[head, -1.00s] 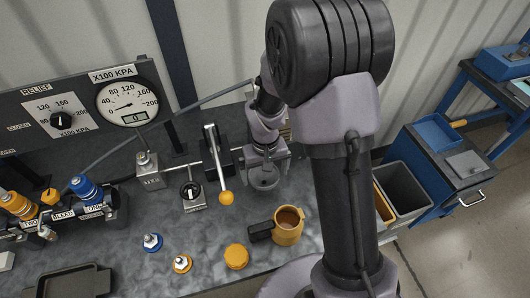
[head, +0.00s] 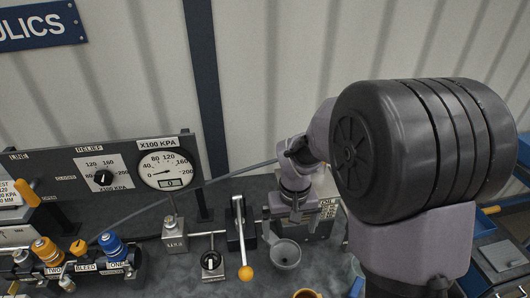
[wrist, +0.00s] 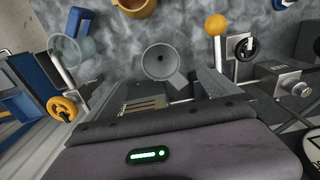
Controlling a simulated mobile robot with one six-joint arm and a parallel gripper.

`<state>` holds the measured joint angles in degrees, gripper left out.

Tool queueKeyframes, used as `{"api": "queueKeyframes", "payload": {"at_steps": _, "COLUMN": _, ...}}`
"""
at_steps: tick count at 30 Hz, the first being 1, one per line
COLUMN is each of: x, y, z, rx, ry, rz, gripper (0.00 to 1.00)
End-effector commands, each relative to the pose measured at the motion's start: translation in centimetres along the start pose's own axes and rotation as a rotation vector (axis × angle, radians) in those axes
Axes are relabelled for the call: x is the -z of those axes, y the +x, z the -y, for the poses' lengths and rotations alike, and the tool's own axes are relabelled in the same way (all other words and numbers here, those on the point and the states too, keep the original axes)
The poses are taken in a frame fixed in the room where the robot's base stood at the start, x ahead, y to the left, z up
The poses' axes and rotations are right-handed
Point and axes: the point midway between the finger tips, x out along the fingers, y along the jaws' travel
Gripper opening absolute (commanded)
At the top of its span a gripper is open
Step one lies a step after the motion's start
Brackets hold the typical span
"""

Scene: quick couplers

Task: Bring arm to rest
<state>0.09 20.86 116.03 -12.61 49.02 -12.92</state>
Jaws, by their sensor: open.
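My gripper (head: 291,214) hangs from my arm over the back of the bench, right of the yellow-knobbed lever. In the wrist view its dark fingers (wrist: 163,92) are spread apart, with nothing seen held between them. A grey funnel-shaped cup (head: 284,254) stands just in front of and below the gripper in the head view. It also shows beyond the fingers in the wrist view (wrist: 160,62). My large dark upper arm joint fills the right of the head view and hides part of the bench.
The yellow-knobbed lever (head: 245,272) and a square valve block (head: 174,235) stand left of the gripper. A gauge panel (head: 133,180) rises at the back left. An ochre mug (wrist: 135,7) and a translucent blue-handled vessel (wrist: 75,32) are near.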

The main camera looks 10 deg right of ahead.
Motion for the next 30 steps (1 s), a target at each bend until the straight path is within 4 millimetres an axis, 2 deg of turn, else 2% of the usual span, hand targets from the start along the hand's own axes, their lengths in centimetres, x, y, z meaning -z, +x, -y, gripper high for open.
{"api": "queueKeyframes", "payload": {"at_steps": 2, "x": -0.7, "y": -1.1, "z": 0.2, "rx": 0.011, "ry": 0.028, "rz": -0.039, "gripper": 1.0}}
{"api": "queueKeyframes", "payload": {"at_steps": 4, "x": -2.5, "y": -3.1, "z": 0.7, "rx": 0.034, "ry": 0.081, "rz": -0.109, "gripper": 1.0}}
{"api": "queueKeyframes", "payload": {"at_steps": 6, "x": -5.5, "y": -5.0, "z": 1.3, "rx": 0.073, "ry": 0.151, "rz": -0.192, "gripper": 1.0}}
{"api": "queueKeyframes", "payload": {"at_steps": 8, "x": -8.4, "y": -6.0, "z": 1.9, "rx": 0.111, "ry": 0.208, "rz": -0.26, "gripper": 1.0}}
{"api": "queueKeyframes", "payload": {"at_steps": 9, "x": -10.3, "y": -6.4, "z": 2.3, "rx": 0.139, "ry": 0.244, "rz": -0.301, "gripper": 1.0}}
{"api": "queueKeyframes", "payload": {"at_steps": 12, "x": -14.2, "y": -6.5, "z": 3.1, "rx": 0.2, "ry": 0.311, "rz": -0.386, "gripper": 1.0}}
{"api": "queueKeyframes", "payload": {"at_steps": 15, "x": -16.6, "y": -6.2, "z": 3.6, "rx": 0.244, "ry": 0.351, "rz": -0.438, "gripper": 1.0}}
{"api": "queueKeyframes", "payload": {"at_steps": 19, "x": -17.7, "y": -6.2, "z": 3.9, "rx": 0.264, "ry": 0.37, "rz": -0.459, "gripper": 1.0}}
{"api": "queueKeyframes", "payload": {"at_steps": 30, "x": -17.6, "y": -6.5, "z": 3.9, "rx": 0.264, "ry": 0.369, "rz": -0.459, "gripper": 1.0}}
